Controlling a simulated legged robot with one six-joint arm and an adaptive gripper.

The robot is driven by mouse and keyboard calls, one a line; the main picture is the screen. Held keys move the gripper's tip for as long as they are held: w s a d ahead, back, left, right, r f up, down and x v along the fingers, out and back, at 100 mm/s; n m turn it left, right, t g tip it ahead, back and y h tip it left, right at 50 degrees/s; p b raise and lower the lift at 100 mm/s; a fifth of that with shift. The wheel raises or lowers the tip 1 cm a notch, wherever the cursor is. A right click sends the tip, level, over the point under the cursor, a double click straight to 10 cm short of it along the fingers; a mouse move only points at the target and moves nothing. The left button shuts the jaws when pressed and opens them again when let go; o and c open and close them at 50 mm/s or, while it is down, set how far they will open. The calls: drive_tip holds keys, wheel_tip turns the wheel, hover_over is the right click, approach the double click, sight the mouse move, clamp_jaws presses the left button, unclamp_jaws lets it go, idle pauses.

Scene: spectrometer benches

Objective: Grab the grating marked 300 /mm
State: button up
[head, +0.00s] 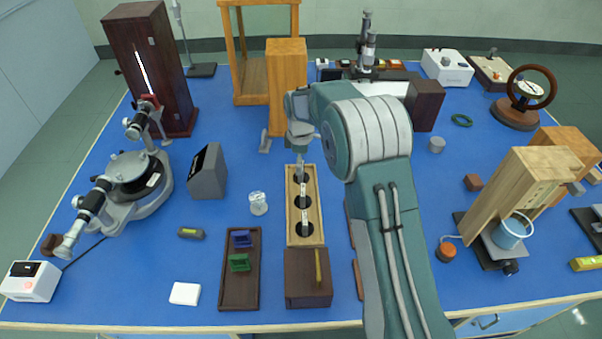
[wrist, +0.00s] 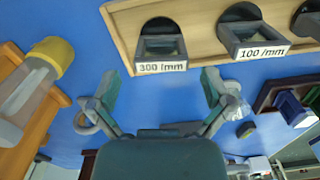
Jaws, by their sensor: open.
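The grating marked 300 /mm (wrist: 162,50) sits in the left slot of a light wooden rack (wrist: 122,28) in the wrist view, its white label facing me. A grating marked 100 /mm (wrist: 250,38) sits to its right. My gripper (wrist: 160,82) is open and empty, its fingers spread below the 300 /mm label and apart from it. In the head view, the rack (head: 291,228) stands mid-table with its slots in a row. My gripper (head: 301,151) is above its far end and partly hides the far slot.
A dark tray (head: 238,288) with a blue and a green piece lies left of the rack. A dark wooden box (head: 303,290) stands at its near end. A tall wooden box (head: 287,85) stands behind my gripper. A glass piece (head: 258,203) stands left of the rack.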

wheel_tip(320, 180, down, 5)
drive_tip(key=shift+f, duration=0.1)
drive_tip(key=c, duration=1.1)
